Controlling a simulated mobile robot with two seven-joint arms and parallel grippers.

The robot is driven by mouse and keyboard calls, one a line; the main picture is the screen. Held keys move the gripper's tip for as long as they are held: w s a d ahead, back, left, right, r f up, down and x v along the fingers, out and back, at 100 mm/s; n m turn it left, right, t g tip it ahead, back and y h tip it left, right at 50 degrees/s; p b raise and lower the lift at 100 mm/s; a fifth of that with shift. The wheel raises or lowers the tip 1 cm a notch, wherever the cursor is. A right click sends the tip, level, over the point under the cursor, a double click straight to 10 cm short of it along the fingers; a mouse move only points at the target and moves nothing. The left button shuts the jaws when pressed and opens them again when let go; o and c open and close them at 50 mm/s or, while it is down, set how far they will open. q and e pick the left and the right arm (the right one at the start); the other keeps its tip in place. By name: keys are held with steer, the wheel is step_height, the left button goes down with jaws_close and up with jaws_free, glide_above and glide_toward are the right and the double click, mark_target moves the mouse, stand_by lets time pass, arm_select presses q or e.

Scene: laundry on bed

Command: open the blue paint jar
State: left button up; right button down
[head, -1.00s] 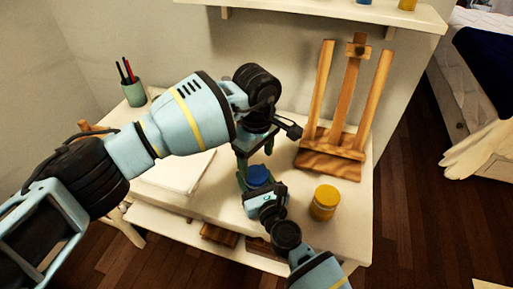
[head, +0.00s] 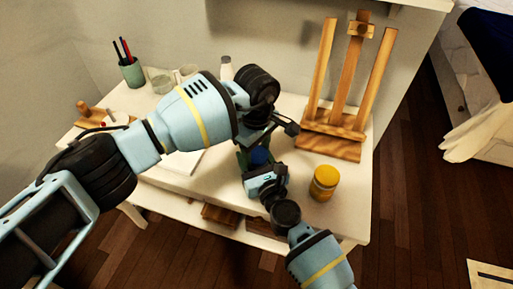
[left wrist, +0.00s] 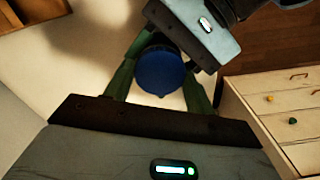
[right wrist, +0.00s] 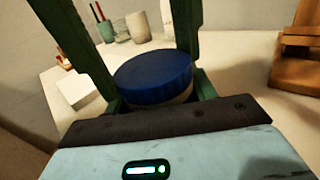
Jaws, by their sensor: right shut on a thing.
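The blue paint jar (head: 260,156) stands near the middle of the desk, mostly hidden by my arms in the head view. Its round blue lid shows from above in the left wrist view (left wrist: 160,72). In the right wrist view its lid (right wrist: 153,75) sits on a pale body. My right gripper (right wrist: 130,35) comes from the front and is shut on the jar, one finger on each side. My left gripper (left wrist: 158,75) points down from above, its open fingers on either side of the lid. Contact at the lid is not clear.
A yellow jar (head: 324,183) stands to the right. A wooden easel (head: 345,95) is at the back right. A green pen cup (head: 131,72), cups (head: 162,80) and a white bottle (head: 226,68) stand at the back left. Free desk lies around the yellow jar.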

arm_select(q)
steer(key=shift+c, duration=1)
steer(key=shift+r+n, duration=0.1)
steer(key=shift+n, duration=1.5)
steer(key=o, duration=1.1)
steer(key=shift+s, duration=0.1)
